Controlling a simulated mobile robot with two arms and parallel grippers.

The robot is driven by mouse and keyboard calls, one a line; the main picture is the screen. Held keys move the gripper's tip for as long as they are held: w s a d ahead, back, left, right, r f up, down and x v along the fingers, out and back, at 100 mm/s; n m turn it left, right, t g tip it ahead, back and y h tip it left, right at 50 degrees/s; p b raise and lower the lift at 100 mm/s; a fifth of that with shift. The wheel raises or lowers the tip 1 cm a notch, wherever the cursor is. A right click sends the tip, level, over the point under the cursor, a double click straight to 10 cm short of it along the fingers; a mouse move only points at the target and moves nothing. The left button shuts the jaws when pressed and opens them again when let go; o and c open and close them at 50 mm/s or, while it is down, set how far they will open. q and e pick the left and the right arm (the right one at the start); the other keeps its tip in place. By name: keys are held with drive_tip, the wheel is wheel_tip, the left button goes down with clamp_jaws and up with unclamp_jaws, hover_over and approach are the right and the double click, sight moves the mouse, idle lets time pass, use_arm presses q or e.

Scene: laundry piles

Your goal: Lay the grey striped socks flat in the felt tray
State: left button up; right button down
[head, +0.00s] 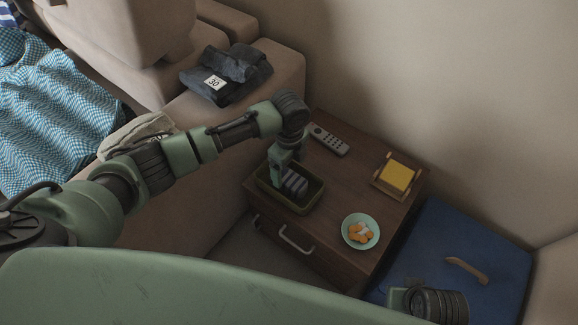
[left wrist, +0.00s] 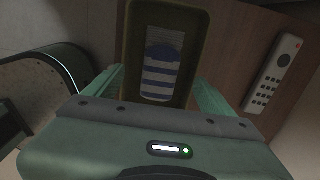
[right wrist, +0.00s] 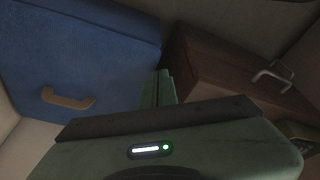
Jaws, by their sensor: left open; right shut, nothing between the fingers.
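The felt tray (head: 312,204) is a dark olive open box on the brown side table; its rim also shows in the left wrist view (left wrist: 187,50). The grey striped socks (head: 297,183) lie inside it. In the left wrist view the socks (left wrist: 160,80) show blue-grey and pale bands and lie along the tray floor. My left gripper (head: 282,178) points down at the tray with its fingers apart, one to each side of the socks, holding nothing. My right gripper (right wrist: 160,87) is shut and empty, away from the tray, above the floor area near the blue box.
On the side table (head: 330,180) are a remote (head: 328,139), a yellow block in a wooden holder (head: 397,176) and a green plate with orange pieces (head: 360,232). A blue box (head: 470,245) stands to the right. Folded dark jeans (head: 228,75) lie on the sofa arm.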

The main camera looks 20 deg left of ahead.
use_arm(q)
drive_tip(key=shift+r, duration=0.3)
wheel_tip(320, 180, up, 7)
drive_tip(key=p, duration=0.2)
drive_tip(key=shift+r, duration=0.15)
use_arm(e)
wheel_tip(320, 180, down, 7)
drive_tip(key=s, duration=0.1)
drive_tip(key=shift+f, duration=0.15)
